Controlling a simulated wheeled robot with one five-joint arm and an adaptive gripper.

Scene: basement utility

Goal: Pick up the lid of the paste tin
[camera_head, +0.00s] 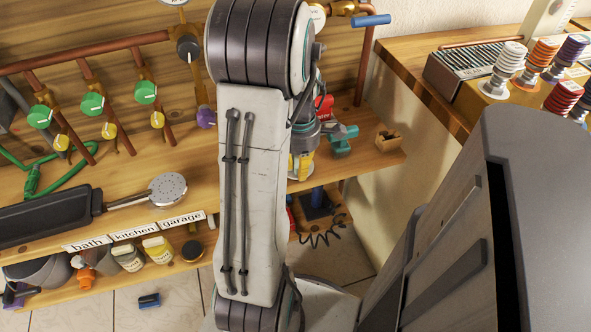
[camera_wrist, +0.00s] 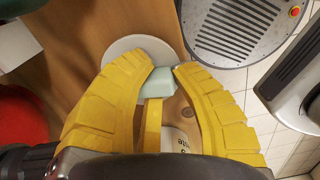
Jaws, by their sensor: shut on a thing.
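My gripper (camera_wrist: 168,68) has its yellow fingers closed around a pale mint block in the wrist view. The block appears to be the grip of the lid of the paste tin (camera_wrist: 155,83). A pale round disc (camera_wrist: 125,48) shows just behind it; I cannot tell whether the two are joined. A white surface with part of a word ending in "ste" (camera_wrist: 182,140) shows between the fingers, probably the paste tin, mostly hidden. In the head view my gripper (camera_head: 302,166) is a small yellow patch by the bench, largely hidden by my arm.
A red container (camera_head: 323,106) and a teal tool (camera_head: 343,141) stand close to my gripper.

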